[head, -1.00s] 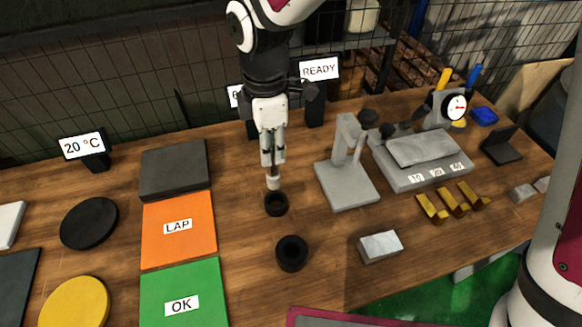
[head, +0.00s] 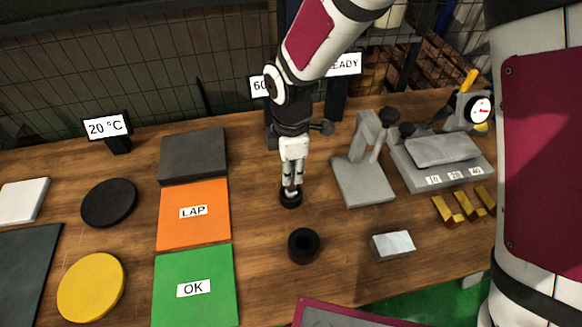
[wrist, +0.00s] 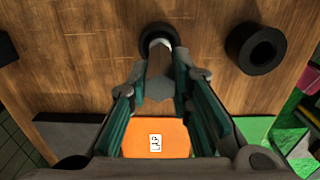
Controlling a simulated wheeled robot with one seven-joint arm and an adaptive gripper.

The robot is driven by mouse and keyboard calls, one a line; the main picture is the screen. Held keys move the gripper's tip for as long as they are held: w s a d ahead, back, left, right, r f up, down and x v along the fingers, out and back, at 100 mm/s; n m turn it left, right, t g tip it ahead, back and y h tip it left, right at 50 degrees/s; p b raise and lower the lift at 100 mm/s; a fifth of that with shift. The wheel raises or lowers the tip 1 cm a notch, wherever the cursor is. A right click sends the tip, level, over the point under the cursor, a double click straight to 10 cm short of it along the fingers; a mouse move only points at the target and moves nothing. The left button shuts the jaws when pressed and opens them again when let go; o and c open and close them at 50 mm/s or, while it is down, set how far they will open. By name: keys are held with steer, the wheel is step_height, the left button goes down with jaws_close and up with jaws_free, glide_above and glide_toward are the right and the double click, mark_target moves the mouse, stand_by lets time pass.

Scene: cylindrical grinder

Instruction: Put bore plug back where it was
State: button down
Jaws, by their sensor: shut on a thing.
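My gripper (head: 291,183) is shut on the bore plug, a pale grey piece that shows between the fingers in the wrist view (wrist: 157,75). In the head view only a small light part of the plug (head: 291,190) shows below the fingertips. Its lower end is at the opening of the smaller black ring (head: 291,201), which stands on the wooden bench. The ring also shows at the top of the wrist view (wrist: 150,30). I cannot tell how deep the plug sits in it.
A larger black ring (head: 304,246) stands in front, with a grey block (head: 393,246) to its right. A grey stand (head: 364,182) is close on the right. The orange LAP plate (head: 193,232) and green OK plate (head: 193,310) lie left. Bare wood surrounds the small ring.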

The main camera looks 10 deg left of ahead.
steer(key=c, duration=1.4)
jaws_free()
steer(key=shift+f, duration=0.15)
steer(key=shift+c, duration=0.2)
step_height(320, 180, up, 12)
steer(key=shift+r+b, duration=0.2)
steer(key=shift+b, duration=0.1)
